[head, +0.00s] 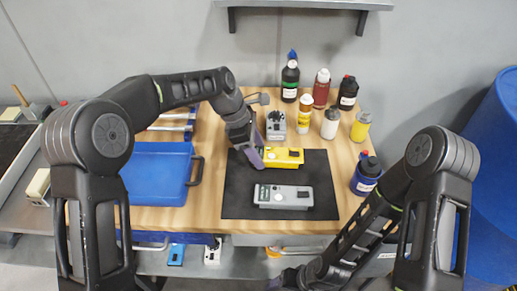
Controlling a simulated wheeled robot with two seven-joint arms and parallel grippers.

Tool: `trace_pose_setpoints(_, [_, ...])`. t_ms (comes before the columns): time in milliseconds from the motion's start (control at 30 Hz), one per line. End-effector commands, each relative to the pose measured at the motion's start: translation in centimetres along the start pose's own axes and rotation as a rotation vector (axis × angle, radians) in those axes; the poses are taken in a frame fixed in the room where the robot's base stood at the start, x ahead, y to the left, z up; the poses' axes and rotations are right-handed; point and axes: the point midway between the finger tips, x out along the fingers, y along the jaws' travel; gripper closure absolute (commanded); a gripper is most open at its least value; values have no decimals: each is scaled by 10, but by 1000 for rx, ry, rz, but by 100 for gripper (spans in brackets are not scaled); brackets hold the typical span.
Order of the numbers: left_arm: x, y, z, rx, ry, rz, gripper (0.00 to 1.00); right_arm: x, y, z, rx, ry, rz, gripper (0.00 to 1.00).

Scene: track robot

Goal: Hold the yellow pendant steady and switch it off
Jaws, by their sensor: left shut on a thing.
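The yellow pendant (286,157) lies on the black mat (238,203) on the wooden workbench. Its right part shows dark and pale marks on top; its left part is partly covered by my gripper. My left gripper (252,156) reaches down from the upper left and is shut on the yellow pendant's left part; the exact contact is hard to see. My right gripper (276,283) is low, in front of the bench's front edge and away from the pendant; its fingers are too small and dark to read. The state of the pendant's switch cannot be made out.
A grey pendant (283,196) lies on the mat in front of the yellow one. Another grey device (276,125) stands behind. Several bottles, including a red one (321,90), stand at the back right. A blue tray (156,172) lies left. The mat's right side is bare.

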Motion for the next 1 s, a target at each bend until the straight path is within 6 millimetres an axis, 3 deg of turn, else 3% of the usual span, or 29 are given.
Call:
trace_pose_setpoints(267, [11,0,-4,0,-1,2,100,6,2,0,0,0,0,22])
trace_pose_setpoints(1000, [11,0,-5,0,0,1,100,6,2,0,0,0,0,22])
